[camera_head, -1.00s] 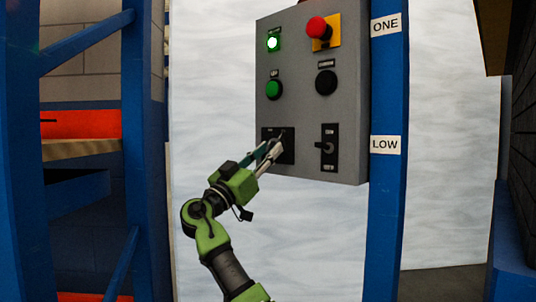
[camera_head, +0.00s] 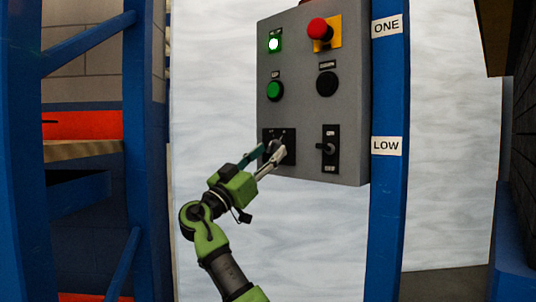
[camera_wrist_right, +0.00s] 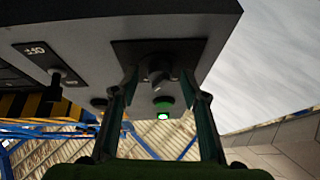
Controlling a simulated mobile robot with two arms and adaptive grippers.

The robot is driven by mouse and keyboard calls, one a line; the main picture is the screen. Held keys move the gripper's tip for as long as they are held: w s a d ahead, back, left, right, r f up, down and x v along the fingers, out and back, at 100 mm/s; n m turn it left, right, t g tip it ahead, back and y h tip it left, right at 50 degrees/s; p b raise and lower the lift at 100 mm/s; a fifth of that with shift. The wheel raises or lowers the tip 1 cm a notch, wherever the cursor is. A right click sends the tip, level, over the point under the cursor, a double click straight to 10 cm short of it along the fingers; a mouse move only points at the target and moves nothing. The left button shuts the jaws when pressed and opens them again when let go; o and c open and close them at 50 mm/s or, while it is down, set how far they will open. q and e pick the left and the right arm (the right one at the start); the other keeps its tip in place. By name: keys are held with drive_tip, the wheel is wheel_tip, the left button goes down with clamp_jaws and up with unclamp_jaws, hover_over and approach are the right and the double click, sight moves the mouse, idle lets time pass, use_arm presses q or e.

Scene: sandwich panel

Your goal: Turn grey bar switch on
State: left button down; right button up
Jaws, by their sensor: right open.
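The grey bar switch (camera_head: 275,147) is a small grey knob on a black plate at the lower left of the grey panel. In the right wrist view the bar switch (camera_wrist_right: 158,70) shows dark grey in the middle of its plate. My right gripper (camera_head: 271,152) is open in front of this plate, its fingers on either side of the knob. The wrist view shows the gripper (camera_wrist_right: 159,78) with a finger on each side of the knob and gaps between. Fine contact and the switch's exact angle are hard to tell. My left gripper is not in view.
A second black lever switch (camera_head: 327,148) sits right of the bar switch. Above are a green button (camera_head: 275,90), a black button (camera_head: 326,83), a lit green lamp (camera_head: 273,44) and a red emergency button (camera_head: 318,29). A blue post (camera_head: 387,220) stands right of the panel.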

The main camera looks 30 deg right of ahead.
drive_tip(key=v, duration=1.1)
drive_tip(key=shift+a+f, duration=0.2)
drive_tip(key=shift+a, duration=0.05)
